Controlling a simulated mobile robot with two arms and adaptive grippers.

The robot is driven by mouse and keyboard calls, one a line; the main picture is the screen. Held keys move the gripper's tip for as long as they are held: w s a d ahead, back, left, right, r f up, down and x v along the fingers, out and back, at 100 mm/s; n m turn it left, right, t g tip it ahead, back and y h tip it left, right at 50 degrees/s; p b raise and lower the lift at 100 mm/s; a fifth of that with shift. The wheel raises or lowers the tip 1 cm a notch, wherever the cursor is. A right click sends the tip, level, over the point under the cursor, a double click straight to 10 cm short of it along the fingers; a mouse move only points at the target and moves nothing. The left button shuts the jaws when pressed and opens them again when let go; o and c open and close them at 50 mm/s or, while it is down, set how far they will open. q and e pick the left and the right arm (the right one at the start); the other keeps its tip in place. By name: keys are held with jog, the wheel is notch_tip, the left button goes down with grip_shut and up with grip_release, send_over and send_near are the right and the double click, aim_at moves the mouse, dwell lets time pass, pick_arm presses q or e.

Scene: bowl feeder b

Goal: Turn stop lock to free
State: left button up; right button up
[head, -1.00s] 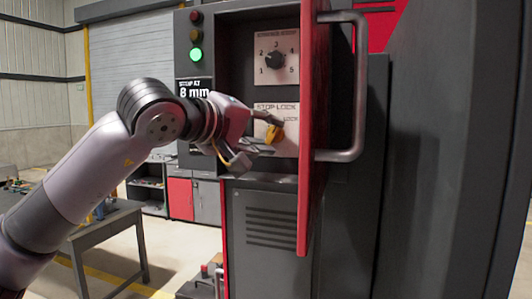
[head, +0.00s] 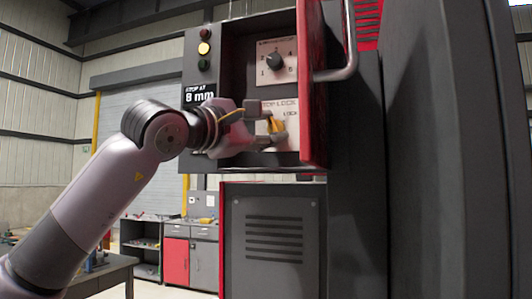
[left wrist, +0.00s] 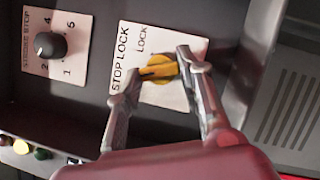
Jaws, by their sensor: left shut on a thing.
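The stop lock is a yellow knob (head: 275,126) on a white plate (left wrist: 170,98) marked STOP LOCK, inside the open control box. In the left wrist view, the knob (left wrist: 160,66) sits near the printed word LOCK; a FREE mark is not visible. My left gripper (head: 271,136) reaches in from the left. In the left wrist view, the fingers of my left gripper (left wrist: 156,76) stand on either side of the knob, shut on it. Exactly which mark the knob points at is hard to tell. My right gripper is not in view.
A dark selector knob (head: 274,61) on a numbered plate sits above the stop lock. The open red door (head: 313,85) with a metal handle (head: 349,45) stands close on the right.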

pick_arm(q)
jog(key=n+b, duration=0.1)
jog(key=f+n+t+b, duration=0.1)
jog(key=b, duration=0.1)
jog(key=shift+d+n, duration=0.1)
jog(key=shift+n, duration=0.3)
jog(key=shift+r+n+t+y+b, duration=0.25)
jog(key=shift+n+t+b, duration=0.35)
jog(key=shift+n+b, duration=0.55)
jog(key=o, duration=1.2)
jog(key=shift+c, duration=0.2)
jog(key=shift+s, duration=0.1)
jog(key=v, duration=1.2)
